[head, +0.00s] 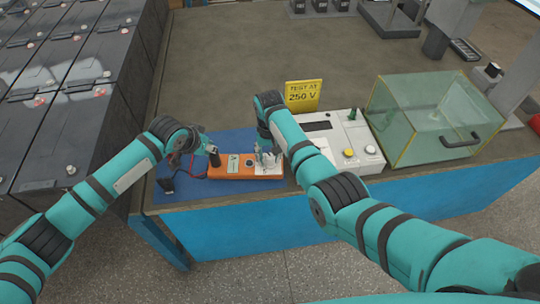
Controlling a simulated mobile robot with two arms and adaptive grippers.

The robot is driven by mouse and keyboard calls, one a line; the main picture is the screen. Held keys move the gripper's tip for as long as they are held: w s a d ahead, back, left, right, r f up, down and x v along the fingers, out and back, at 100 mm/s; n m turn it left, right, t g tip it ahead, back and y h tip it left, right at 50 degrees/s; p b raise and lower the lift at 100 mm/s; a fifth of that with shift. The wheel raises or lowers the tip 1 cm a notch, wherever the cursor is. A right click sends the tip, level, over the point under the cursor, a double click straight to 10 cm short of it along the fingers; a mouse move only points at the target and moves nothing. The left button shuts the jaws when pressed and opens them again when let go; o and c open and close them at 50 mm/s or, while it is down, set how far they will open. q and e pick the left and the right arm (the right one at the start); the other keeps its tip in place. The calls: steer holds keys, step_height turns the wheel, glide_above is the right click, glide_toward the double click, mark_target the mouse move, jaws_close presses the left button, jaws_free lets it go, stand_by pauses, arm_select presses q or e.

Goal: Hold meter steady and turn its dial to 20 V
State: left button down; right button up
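The orange meter (245,174) lies lengthwise across a blue mat (215,192) near the front of the bench. It has a pale green label, a round dark dial (250,163) near its middle and a white face at its right part. My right gripper (267,160) is over the right part of the meter, just right of the dial, pointing down. My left gripper (210,155) is at the meter's left end, by a dark upright piece. Contact and finger opening are too small to tell for both grippers.
Red and black leads (188,172) lie left of the meter. A yellow sign (302,96) reads "TEST AT 250 V". Behind my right forearm stands a white instrument (352,133), with a clear box (430,118) at right. Dark batteries (60,130) fill the left.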

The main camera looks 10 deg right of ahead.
arm_select(q)
steer(key=shift+s+f, duration=0.1)
steer(key=shift+f, duration=0.05)
arm_select(e)
steer(key=shift+o, duration=1.1)
step_height(320, 180, up, 12)
arm_select(q)
steer(key=shift+r+p, duration=0.85)
steer(key=shift+p, duration=0.05)
step_height(320, 180, up, 5)
steer(key=p, duration=0.5)
steer(key=shift+f, duration=0.2)
arm_select(e)
step_height(320, 180, up, 7)
glide_above(269, 155)
steer(key=shift+f, duration=0.1)
